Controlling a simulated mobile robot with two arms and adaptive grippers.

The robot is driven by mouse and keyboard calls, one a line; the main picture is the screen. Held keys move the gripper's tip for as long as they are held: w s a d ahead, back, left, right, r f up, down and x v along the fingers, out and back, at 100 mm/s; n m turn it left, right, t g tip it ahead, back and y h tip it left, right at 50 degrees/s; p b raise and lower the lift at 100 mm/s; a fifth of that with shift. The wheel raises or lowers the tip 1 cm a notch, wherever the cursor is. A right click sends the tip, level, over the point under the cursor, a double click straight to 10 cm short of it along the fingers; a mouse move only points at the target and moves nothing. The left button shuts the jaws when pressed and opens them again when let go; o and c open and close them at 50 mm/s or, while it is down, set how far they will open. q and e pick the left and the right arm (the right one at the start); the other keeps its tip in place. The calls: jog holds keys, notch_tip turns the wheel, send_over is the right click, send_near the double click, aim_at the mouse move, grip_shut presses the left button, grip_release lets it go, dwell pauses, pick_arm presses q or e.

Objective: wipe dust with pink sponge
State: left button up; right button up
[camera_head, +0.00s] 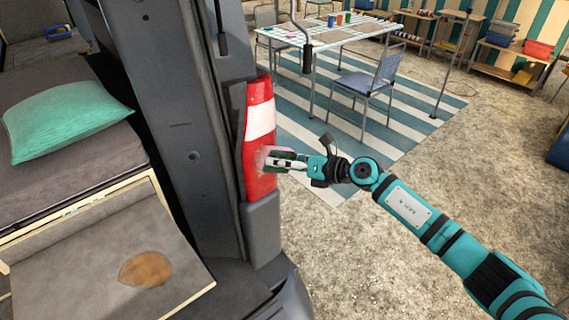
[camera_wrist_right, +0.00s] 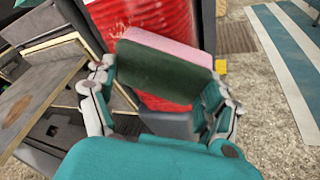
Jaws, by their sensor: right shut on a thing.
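My right gripper (camera_head: 284,162) is shut on the pink sponge (camera_wrist_right: 168,47), which has a dark green side facing the wrist camera. The sponge's pink side faces the red and white tail light (camera_head: 259,118) of the van. In the head view the sponge is at the light's lower right edge, mostly hidden by the fingers; I cannot tell for certain whether it touches. Pale, dusty-looking marks show on the red lens (camera_wrist_right: 142,14) in the right wrist view, and a pale smudge shows beside the sponge in the head view. My left gripper is not in view.
A grey board (camera_head: 80,275) with a brown patch (camera_head: 146,269) lies at the lower left. A green pillow (camera_head: 67,119) rests on the van's bed. The dark van pillar (camera_head: 185,120) stands left of the light. A table (camera_head: 335,36) and chair (camera_head: 372,80) stand behind.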

aim_at(265, 170)
jog(key=s+a+p, duration=0.2)
jog(key=a+p, duration=0.1)
jog(key=shift+s+f, duration=0.1)
jog(key=shift+s, duration=0.05)
jog(key=shift+s+a+p, duration=0.4)
jog(key=shift+a+p, duration=0.25)
jog(key=shift+p, duration=0.6)
jog(key=shift+s+a+p, duration=0.5)
jog(key=shift+a+p, duration=0.2)
jog(key=shift+a, duration=0.05)
jog(key=shift+r+p, duration=0.9)
jog(key=shift+r, duration=0.05)
jog(key=shift+w+d+f+b, duration=0.2)
jog(key=shift+w+d+b, duration=0.25)
jog(key=shift+d+b, duration=0.3)
jog(key=w+d+b, duration=0.1)
jog(key=d+b, duration=0.1)
jog(key=w+d+b, duration=0.2)
jog(key=shift+w+d+r, duration=0.1)
jog(key=shift+r, duration=0.1)
